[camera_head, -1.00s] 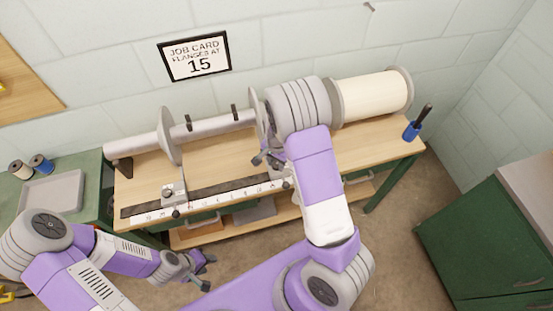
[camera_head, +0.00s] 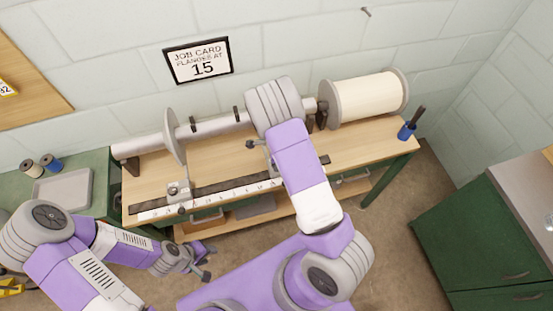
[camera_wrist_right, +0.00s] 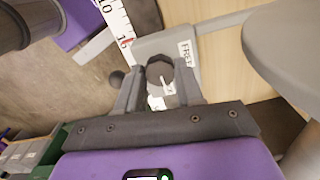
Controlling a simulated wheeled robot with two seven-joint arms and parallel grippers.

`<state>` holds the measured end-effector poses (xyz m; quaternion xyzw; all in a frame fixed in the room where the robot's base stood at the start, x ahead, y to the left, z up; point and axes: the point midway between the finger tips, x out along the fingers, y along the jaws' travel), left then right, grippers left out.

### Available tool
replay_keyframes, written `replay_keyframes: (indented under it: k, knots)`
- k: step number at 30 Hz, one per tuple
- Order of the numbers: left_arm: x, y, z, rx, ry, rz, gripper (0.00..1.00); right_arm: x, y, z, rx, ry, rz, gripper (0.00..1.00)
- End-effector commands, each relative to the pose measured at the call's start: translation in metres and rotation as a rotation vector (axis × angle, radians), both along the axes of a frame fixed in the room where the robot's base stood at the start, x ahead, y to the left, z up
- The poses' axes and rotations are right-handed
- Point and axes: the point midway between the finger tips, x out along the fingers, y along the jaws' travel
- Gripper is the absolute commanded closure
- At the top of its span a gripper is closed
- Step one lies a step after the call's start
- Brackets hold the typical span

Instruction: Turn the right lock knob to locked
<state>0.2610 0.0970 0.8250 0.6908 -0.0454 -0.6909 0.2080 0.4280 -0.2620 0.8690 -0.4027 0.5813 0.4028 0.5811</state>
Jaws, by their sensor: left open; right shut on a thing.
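The right lock knob (camera_wrist_right: 160,72) is a dark knob with a white mark, on a grey block (camera_wrist_right: 165,45) in the right wrist view. A label reading FREE (camera_wrist_right: 186,50) is beside it. My right gripper (camera_wrist_right: 161,82) is shut on the knob, one finger on each side. In the head view my right arm hides the knob and most of that gripper. My left gripper (camera_head: 203,262) is open and empty, low in front of the bench, away from the knob. Which way the knob's mark points is hard to tell.
A ruler (camera_head: 215,194) runs along the bench's front edge, with a left block (camera_head: 178,190) on it. A shaft carries a left flange (camera_head: 174,137); a grey disc (camera_wrist_right: 290,50) stands close right of my right gripper. A cream roll (camera_head: 368,97) lies at right.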

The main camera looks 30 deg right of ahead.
Motion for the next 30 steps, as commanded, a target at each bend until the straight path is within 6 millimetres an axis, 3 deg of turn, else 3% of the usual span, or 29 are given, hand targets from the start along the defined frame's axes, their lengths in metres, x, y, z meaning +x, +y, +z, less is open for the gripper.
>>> replay_keyframes:
  k: [22, 23, 27, 30]
  knots:
    - [0.0001, 0.0000, 0.0059, 0.000, 0.000, 0.000, 0.57, 0.0008, -0.0005, 0.0004, -0.001, -0.002, -0.092, 0.94]
    - [0.0001, 0.0000, 0.0059, 0.000, 0.000, 0.000, 0.57, 0.0007, -0.0005, 0.0004, -0.001, -0.002, -0.092, 0.62]
    - [0.0000, -0.0001, 0.0059, 0.000, 0.000, 0.000, 0.57, 0.0006, -0.0003, 0.0003, -0.001, -0.002, -0.091, 0.41]
    - [0.0000, -0.0001, 0.0059, 0.000, 0.000, 0.000, 0.57, 0.0004, -0.0003, 0.0002, 0.000, -0.001, -0.090, 0.38]
